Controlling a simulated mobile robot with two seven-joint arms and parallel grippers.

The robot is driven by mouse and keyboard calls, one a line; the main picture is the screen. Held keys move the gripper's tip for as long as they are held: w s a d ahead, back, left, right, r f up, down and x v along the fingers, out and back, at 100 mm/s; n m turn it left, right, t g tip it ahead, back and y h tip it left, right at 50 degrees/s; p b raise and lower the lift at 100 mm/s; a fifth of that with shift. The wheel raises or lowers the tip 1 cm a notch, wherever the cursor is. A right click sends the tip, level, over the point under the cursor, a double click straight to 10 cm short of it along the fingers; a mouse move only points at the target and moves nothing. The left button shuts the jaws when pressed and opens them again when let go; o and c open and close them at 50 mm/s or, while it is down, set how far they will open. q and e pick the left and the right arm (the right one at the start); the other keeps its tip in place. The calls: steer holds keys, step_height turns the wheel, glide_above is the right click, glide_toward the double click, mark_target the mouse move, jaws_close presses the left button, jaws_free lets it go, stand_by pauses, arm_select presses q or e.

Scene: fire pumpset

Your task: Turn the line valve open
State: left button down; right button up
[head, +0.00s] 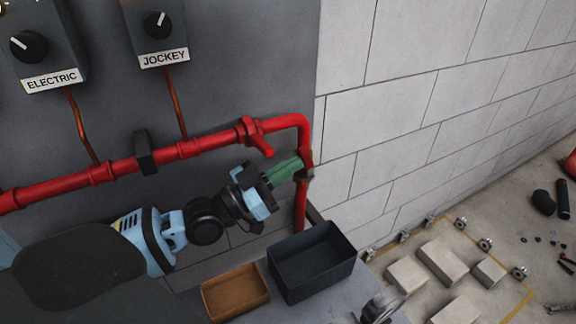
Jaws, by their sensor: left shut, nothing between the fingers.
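A red pipe (185,148) runs along the dark panel, bends at the right corner and drops down. A red fitting with a short red lever (262,143) sits on it just before the bend; it looks like the line valve. The lever slants down and right across the pipe. My left gripper (298,168) is below and right of this lever. Its green fingers look shut together, with nothing between them. Their tips are at the vertical pipe, beside a small brownish fitting (309,175); I cannot tell whether they touch.
Boxes labelled ELECTRIC (48,48) and JOCKEY (158,30) hang above the pipe. A black bin (330,272) and a brown tray (235,292) stand below my gripper. A block wall (400,110) bounds the right side. Pale blocks (442,262) lie on the floor.

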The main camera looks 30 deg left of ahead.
mark_target(301, 155)
stand_by(0.3)
